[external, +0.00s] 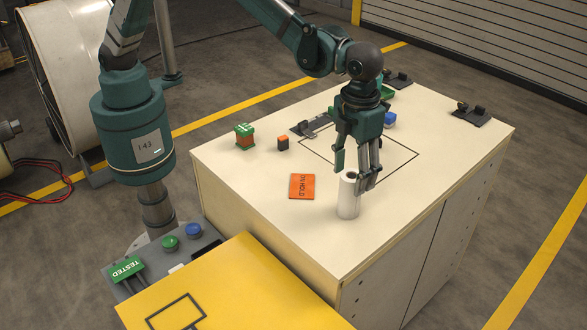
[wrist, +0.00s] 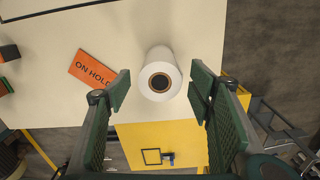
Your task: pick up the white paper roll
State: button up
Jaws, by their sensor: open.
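The white paper roll (external: 348,200) stands upright on the cream tabletop, near its front right part. In the wrist view the roll (wrist: 160,62) shows end-on, with its dark core hole facing the camera. My gripper (external: 358,178) is open above and around the top of the roll in the external view. In the wrist view the two fingers of my gripper (wrist: 157,92) lie to the left and right of the roll, with a gap on each side. Whether a finger touches the roll cannot be told from the external view.
An orange "ON HOLD" card (external: 302,186) lies left of the roll. A small orange and black block (external: 283,143) and a green and orange box (external: 245,135) sit farther back. A blue object (external: 390,119) is behind my gripper. A yellow surface (external: 240,285) adjoins the table's front.

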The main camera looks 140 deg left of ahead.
aim_at(343, 191)
jog(key=shift+f, duration=1.1)
jog(key=shift+f, duration=0.1)
jog(key=shift+f+p, duration=0.3)
jog(key=shift+f, duration=2.2)
jog(key=shift+c, duration=0.5)
jog(key=c, duration=1)
